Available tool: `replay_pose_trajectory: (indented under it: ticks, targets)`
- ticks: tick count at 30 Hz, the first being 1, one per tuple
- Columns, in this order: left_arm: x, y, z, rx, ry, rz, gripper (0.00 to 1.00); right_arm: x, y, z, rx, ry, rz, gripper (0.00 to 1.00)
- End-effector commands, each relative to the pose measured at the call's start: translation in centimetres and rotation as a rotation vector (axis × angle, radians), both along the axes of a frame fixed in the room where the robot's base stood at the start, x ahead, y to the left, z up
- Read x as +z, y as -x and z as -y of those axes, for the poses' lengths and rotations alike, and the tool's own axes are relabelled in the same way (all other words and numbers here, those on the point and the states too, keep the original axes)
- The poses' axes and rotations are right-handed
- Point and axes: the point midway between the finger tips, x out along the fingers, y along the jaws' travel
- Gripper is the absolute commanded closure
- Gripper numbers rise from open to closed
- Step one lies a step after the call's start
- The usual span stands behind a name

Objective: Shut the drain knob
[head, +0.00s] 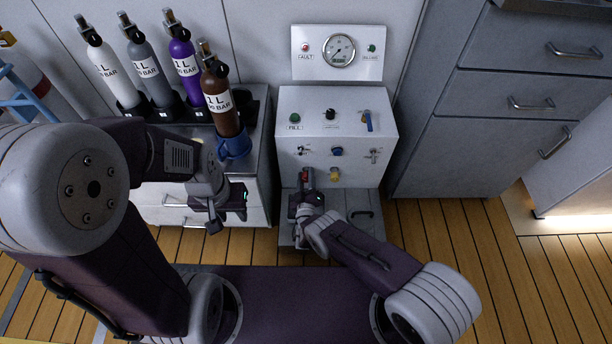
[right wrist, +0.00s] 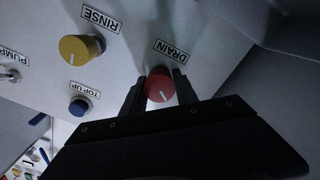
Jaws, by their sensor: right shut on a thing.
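The drain knob (right wrist: 158,88) is red with a white pointer line and sits below the DRAIN label in the right wrist view. In the head view it shows as a small red spot (head: 305,174) low on the fill panel (head: 350,103). My right gripper (right wrist: 159,90) is shut on the drain knob, one finger on each side; in the head view this gripper (head: 306,186) covers part of it. My left gripper (head: 229,208) hangs left of the panel, away from it; its finger opening is not clear.
A yellow RINSE knob (right wrist: 80,48) and a blue TOP UP knob (right wrist: 79,107) are near the drain knob. Several bottles, including a brown one (head: 217,100), stand left of the panel. Grey drawers (head: 515,104) are at the right.

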Motion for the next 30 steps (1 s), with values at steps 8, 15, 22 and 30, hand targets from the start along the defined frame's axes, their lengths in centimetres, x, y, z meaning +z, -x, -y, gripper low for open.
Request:
replay_pose_trajectory:
  ticks: [8,15,22,30]
  targets:
    - [0.8,0.0,0.0,0.0,0.0,0.0,0.64,0.0,0.1,0.2,-0.004,-0.257,-0.003,1.0]
    - [1.3,0.0,0.0,0.0,0.0,0.0,0.64,-0.1,0.1,0.3,-0.003,-0.484,-0.003,1.0]
    - [1.9,0.0,0.0,0.0,0.0,0.0,0.64,-0.1,0.1,0.3,-0.003,-0.682,-0.003,1.0]
    - [2.6,0.0,0.0,0.0,0.0,0.0,0.64,-0.3,0.1,0.3,-0.005,-0.85,-0.003,1.0]
